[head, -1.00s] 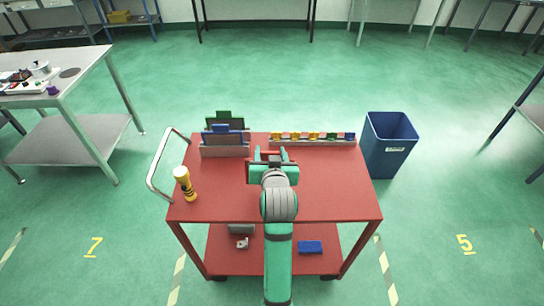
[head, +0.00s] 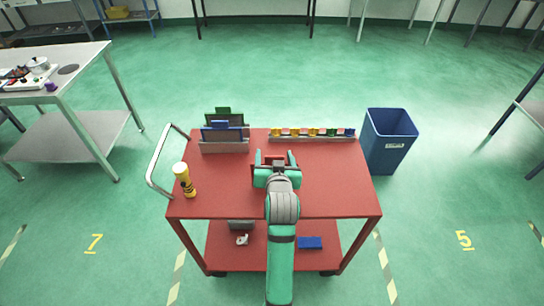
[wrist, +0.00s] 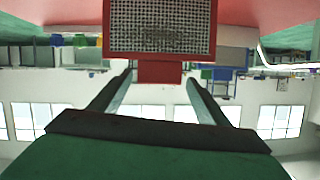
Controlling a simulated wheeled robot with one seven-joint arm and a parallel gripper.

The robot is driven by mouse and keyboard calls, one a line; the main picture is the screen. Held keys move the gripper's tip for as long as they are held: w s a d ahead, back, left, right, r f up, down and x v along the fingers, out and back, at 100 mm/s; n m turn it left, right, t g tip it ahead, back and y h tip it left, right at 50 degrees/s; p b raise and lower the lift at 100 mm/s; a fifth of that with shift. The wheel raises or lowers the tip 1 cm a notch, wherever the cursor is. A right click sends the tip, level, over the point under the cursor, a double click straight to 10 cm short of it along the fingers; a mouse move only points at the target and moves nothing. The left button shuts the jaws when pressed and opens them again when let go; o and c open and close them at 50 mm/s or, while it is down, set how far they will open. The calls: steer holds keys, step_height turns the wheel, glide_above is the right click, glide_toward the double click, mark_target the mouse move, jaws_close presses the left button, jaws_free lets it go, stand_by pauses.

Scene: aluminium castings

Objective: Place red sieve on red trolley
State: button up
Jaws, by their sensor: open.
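The red sieve (wrist: 160,27), a framed grey mesh with a red tab, faces the wrist camera against the red trolley top. In the head view the red sieve (head: 275,158) is small and partly hidden at my gripper, over the middle of the red trolley (head: 325,195). My gripper (head: 274,163) is open. In the wrist view its two fingers (wrist: 159,77) stand apart on either side of the tab, with gaps on both sides. Whether the sieve's lower edge touches the trolley top is hidden.
On the trolley stand a rack (head: 224,148) with green and blue plates at back left, a strip of coloured pieces (head: 312,138) at the back and a yellow-black torch (head: 184,180) at left. A blue bin (head: 388,140) stands on the right. The trolley's front right is clear.

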steer(key=a+v, duration=0.1)
steer(key=v, duration=1)
steer(key=s+f+h, duration=0.1)
steer(key=s+f, duration=1.3)
steer(key=s, duration=0.3)
steer(key=s+t, duration=0.1)
steer(key=s, duration=2)
steer(key=shift+a+r+n, duration=0.3)
steer(key=shift+a+r, duration=0.05)
steer(key=shift+r, duration=0.15)
